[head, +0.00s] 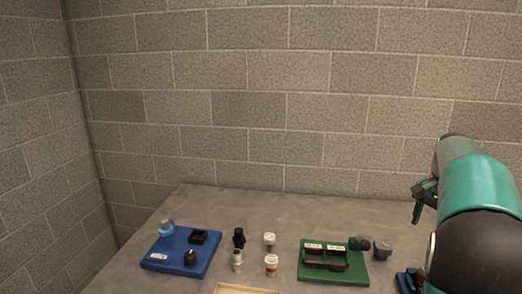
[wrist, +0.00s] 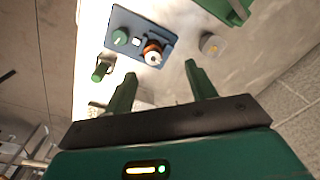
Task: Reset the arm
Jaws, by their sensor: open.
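My teal arm reaches in from the right side of the head view. My gripper (head: 418,200) is raised above the right end of the table (head: 240,200), partly hidden by the arm. In the wrist view my gripper (wrist: 160,82) shows two green fingers spread apart with nothing between them. Beyond the fingertips lies a blue-grey board (wrist: 130,22) with a green knob (wrist: 120,37) and a white and orange fitting (wrist: 153,52). The fingers appear apart from these things.
A blue board (head: 180,262) with small fittings lies at the left. A green board (head: 350,276) lies right of centre, with a grey knob (head: 382,247) beside it. Small jars (head: 270,262) and fittings stand between the boards. Block walls (head: 250,100) stand behind and left.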

